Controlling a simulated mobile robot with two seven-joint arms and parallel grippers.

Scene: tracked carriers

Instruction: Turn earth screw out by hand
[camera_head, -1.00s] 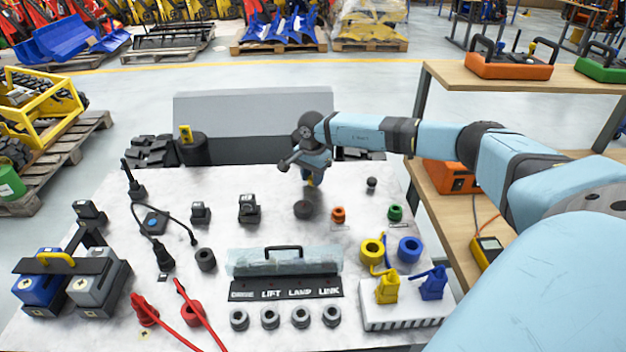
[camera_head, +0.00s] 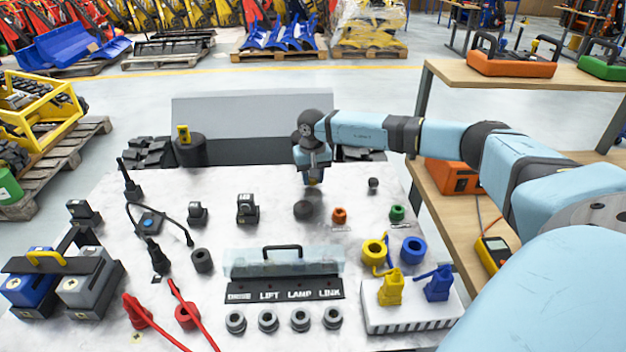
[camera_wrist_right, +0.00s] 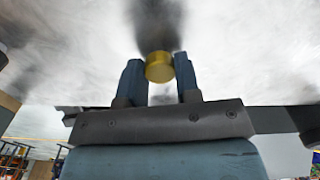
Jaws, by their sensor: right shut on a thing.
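My right gripper (camera_head: 312,182) points down over the far middle of the pale bench top (camera_head: 215,185). In the right wrist view its two blue-grey fingers (camera_wrist_right: 160,78) stand on either side of a round brass-yellow head, which I take to be the earth screw (camera_wrist_right: 159,67). The gripper is shut on it. In the head view only a small yellow bit shows under the fingers. The screw's lower part and its seat are hidden, so I cannot tell how far out it is. My left gripper is not in view.
A clear-lidded box (camera_head: 284,262) is nearer. A grey panel (camera_head: 255,115) stands behind. A wooden shelf (camera_head: 455,200) flanks the right.

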